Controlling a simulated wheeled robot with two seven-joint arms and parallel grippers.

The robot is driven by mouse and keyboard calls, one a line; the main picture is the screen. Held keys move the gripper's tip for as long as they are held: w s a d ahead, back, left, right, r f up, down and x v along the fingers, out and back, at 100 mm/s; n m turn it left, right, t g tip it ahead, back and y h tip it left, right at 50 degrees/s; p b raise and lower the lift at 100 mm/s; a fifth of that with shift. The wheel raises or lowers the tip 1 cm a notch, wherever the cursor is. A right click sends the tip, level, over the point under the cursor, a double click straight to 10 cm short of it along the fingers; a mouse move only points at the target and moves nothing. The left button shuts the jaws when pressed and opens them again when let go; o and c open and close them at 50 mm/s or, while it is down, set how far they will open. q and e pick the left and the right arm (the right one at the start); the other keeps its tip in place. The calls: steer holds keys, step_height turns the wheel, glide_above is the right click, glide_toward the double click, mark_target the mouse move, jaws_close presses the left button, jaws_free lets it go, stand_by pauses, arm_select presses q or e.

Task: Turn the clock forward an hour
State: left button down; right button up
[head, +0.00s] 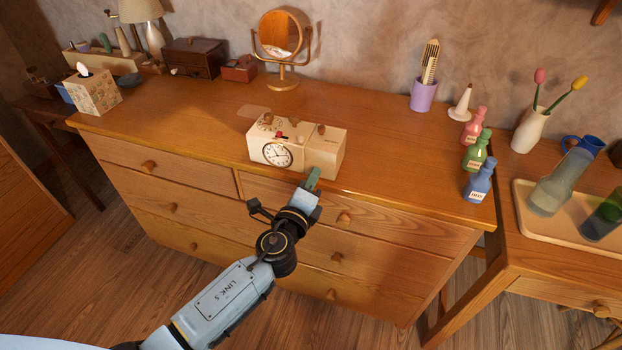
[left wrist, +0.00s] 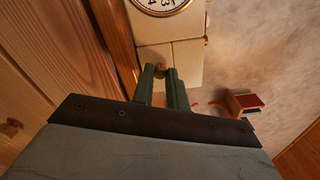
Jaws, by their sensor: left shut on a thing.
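The clock (head: 277,155) is a cream box with a round white dial and black hands, near the front edge of the dresser top. Small knobs and a red piece sit on its top, and a plain cream section adjoins it on the right. My left gripper (head: 313,178) is at the front of that plain section. In the left wrist view, part of the dial (left wrist: 162,4) shows at the top. My green fingers (left wrist: 165,78) are closed around a small dark knob (left wrist: 160,71) on the plain front, mostly hidden between them. My right gripper is out of view.
The dresser top (head: 375,135) is clear around the clock. A round mirror (head: 282,45) stands behind it. Pink, green and blue bottles (head: 480,180) line the right edge, and a tissue box (head: 93,93) stands at the left. Drawer knobs (head: 344,217) project below my gripper.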

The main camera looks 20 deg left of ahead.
arm_select(q)
steer(key=shift+m, duration=0.3)
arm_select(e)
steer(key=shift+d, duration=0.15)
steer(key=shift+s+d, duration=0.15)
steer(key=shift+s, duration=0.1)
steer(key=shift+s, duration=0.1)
arm_select(q)
steer(key=c, duration=1.4)
jaws_free()
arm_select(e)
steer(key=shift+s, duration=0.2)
